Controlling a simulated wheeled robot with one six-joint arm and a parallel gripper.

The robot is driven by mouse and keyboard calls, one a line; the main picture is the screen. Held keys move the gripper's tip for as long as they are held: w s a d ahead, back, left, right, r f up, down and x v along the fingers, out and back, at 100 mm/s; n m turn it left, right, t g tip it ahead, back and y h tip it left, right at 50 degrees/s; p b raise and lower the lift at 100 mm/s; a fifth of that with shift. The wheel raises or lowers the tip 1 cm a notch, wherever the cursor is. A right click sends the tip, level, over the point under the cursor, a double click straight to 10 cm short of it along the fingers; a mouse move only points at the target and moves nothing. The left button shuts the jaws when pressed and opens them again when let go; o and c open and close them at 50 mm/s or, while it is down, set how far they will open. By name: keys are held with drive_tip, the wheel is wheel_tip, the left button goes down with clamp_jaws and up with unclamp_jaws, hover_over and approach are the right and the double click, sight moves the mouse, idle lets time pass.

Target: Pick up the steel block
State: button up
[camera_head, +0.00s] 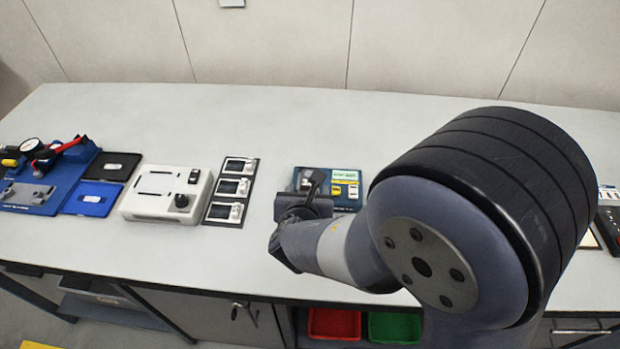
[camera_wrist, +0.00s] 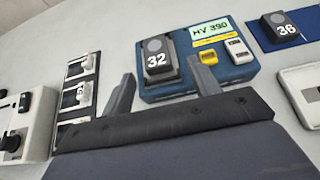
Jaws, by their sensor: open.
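A dark grey block marked 32 (camera_wrist: 157,62) sits on the left part of a blue unit with an "HV 390" display (camera_wrist: 209,33). A similar dark block marked 36 (camera_wrist: 280,28) sits on a blue mat at the upper right of the wrist view. I cannot tell for certain which is the steel block. My gripper (camera_wrist: 162,68) is open and empty. Its two fingers point toward the block marked 32, one to each side of it in the picture; contact is not visible. In the head view my gripper (camera_head: 310,195) partly hides the blue unit (camera_head: 345,200).
Left of the unit are a black panel with several small modules (camera_head: 232,190) and a white box with a knob (camera_head: 166,193). Blue and black trays (camera_head: 92,198) lie farther left. The back of the grey bench (camera_head: 280,115) is clear. My arm hides the bench's right part.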

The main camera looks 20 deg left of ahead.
sight(308, 177)
drive_tip(key=x, duration=0.2)
drive_tip(key=p+x, duration=0.1)
drive_tip(key=x, duration=0.1)
drive_tip(key=shift+w+a+r, duration=0.1)
drive_tip(key=shift+a+r, duration=0.05)
drive_tip(key=shift+r, duration=0.2)
drive_tip(key=shift+w+a+f, duration=0.2)
drive_tip(key=shift+w+f, duration=0.1)
drive_tip(key=shift+w, duration=0.2)
drive_tip(key=c, duration=1.3)
drive_tip(key=shift+o, duration=0.2)
drive_tip(key=shift+r, duration=0.1)
